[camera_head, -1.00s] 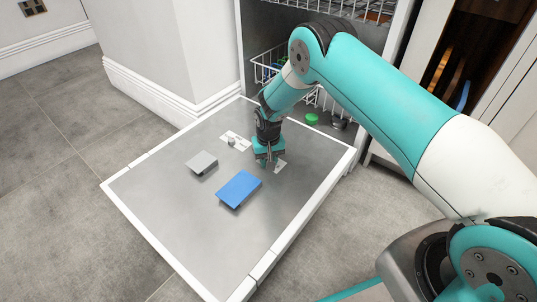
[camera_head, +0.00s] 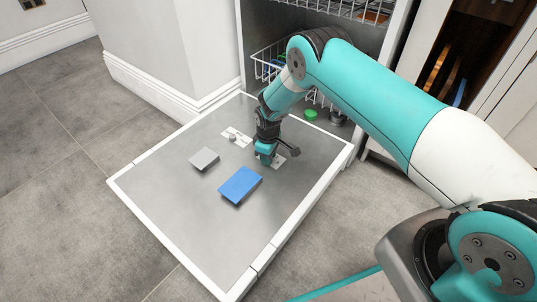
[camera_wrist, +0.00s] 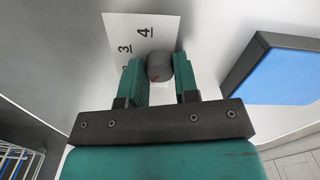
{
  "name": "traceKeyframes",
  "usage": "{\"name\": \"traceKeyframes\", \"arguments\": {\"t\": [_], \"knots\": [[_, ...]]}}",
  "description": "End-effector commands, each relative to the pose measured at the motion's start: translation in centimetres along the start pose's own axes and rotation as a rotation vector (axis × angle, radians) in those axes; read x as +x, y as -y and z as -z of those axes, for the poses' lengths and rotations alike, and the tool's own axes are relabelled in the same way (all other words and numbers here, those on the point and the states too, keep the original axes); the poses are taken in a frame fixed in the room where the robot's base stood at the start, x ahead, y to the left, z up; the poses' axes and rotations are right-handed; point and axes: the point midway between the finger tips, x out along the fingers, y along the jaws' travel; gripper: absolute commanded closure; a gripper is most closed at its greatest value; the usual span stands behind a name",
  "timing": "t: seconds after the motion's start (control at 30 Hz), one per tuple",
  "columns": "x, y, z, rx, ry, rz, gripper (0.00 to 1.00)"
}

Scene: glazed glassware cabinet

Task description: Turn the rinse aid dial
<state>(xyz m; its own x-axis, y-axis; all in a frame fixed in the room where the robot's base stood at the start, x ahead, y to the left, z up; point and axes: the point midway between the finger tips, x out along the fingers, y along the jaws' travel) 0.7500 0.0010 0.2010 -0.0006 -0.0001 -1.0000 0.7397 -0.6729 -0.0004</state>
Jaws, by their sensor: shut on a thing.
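In the head view my gripper (camera_head: 265,160) points down at the open dishwasher door (camera_head: 165,205) and hides the dial. Part of the dial's white label (camera_head: 279,161) shows beside it.
A blue flap (camera_head: 240,185) stands tilted up close to my gripper, and a grey flap (camera_head: 205,158) lies left of it. Another small knob (camera_head: 233,138) on a white label is farther back. A white wire basket (camera_head: 268,66) and green cap (camera_head: 311,115) are inside the dishwasher.

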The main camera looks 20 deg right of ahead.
Motion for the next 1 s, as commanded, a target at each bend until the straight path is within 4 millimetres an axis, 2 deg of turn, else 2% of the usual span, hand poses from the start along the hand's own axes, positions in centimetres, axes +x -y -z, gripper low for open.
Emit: {"name": "traceKeyframes", "arguments": {"t": [0.33, 0.87, 0.9, 1.0], "knots": [[-0.06, -0.06, 0.06, -0.140, -0.002, -0.002, 0.95], [-0.05, -0.09, 0.06, -0.165, -0.002, -0.002, 0.95], [-0.05, -0.09, 0.06, -0.165, -0.002, -0.002, 0.69], [-0.05, -0.08, 0.05, -0.164, -0.002, -0.002, 0.46]]}}
